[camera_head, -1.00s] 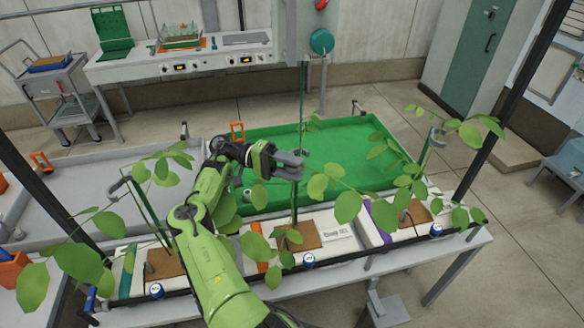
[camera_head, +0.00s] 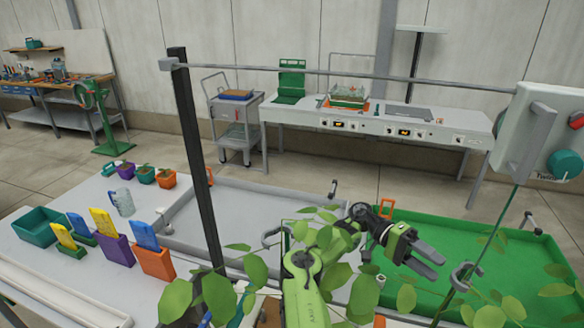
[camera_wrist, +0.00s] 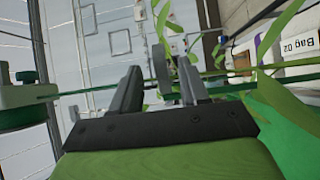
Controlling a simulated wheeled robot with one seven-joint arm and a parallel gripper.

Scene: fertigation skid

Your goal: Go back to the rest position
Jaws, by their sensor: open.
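My gripper (camera_head: 428,262) is in the head view at right of centre, above the green tray (camera_head: 510,240). In the wrist view the open fingers (camera_wrist: 160,92) point toward a pale wall and cabinet area. Green leaves (camera_wrist: 187,80) and a thin green stem show close beside the fingers. I cannot tell whether they touch. My green arm rises from the bottom of the head view among plant leaves (camera_head: 360,295).
A dark post (camera_head: 197,150) and a grey overhead bar (camera_head: 330,72) frame the plants. A control box (camera_head: 545,135) stands at right. A grey tray (camera_head: 250,205), colored bins (camera_head: 155,262) and a measuring jug (camera_head: 122,203) lie left. A white bag labelled Bag 02 (camera_wrist: 298,43) shows in the wrist view.

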